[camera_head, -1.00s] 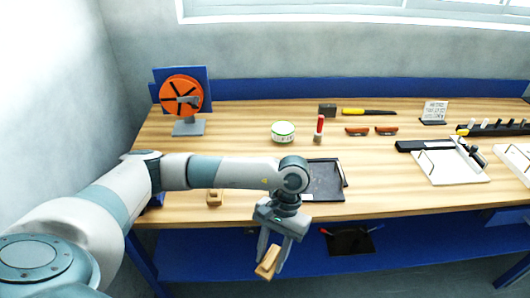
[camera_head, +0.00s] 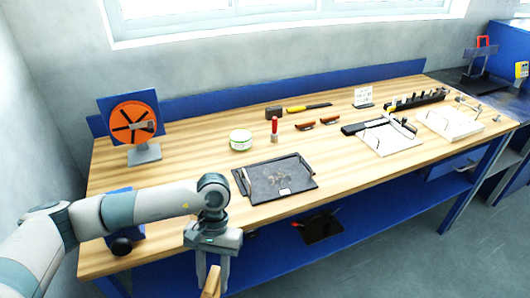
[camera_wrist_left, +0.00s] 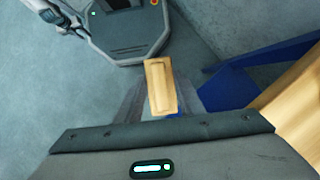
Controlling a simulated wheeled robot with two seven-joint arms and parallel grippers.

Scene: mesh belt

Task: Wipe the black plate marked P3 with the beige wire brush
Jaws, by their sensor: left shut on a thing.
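My left gripper (camera_head: 213,275) is shut on a beige block-like thing, the wire brush (camera_head: 211,284), and holds it in front of the table's front edge. The brush (camera_wrist_left: 160,86) also shows between the fingers in the left wrist view; its bristles cannot be made out. A black plate (camera_head: 280,178) lies on the table, right of and beyond the gripper, apart from the brush. It has brownish specks on its middle and a small white label near its front edge, too small to read. My right gripper is not in view.
A green-white tin (camera_head: 240,140), a red-handled tool (camera_head: 274,130) and brown-handled tools (camera_head: 305,125) stand or lie behind the plate. An orange disc on a stand (camera_head: 135,124) is at the left. White trays (camera_head: 390,140) are at the right. Bare wood (camera_head: 350,180) lies right of the plate.

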